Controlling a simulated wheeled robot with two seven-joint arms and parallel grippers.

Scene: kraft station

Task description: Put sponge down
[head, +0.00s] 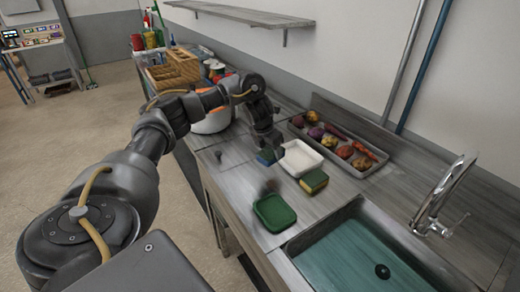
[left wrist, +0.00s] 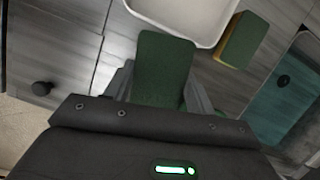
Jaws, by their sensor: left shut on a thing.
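My left gripper (head: 266,146) is shut on a sponge (head: 267,157) over the counter, beside the left edge of a white tray (head: 301,158). A second sponge (head: 314,181), yellow with a green face, lies on the counter by the tray's near right corner. It also shows in the left wrist view (left wrist: 243,40). My right gripper is in neither view.
A green dish (head: 274,213) stands on the counter nearer me, left of the sink (head: 350,258). A long grey tray (head: 345,128) of vegetables lies at the wall. A white pot (head: 212,121) stands behind my left forearm. Bare counter (head: 232,168) shows left of the held sponge.

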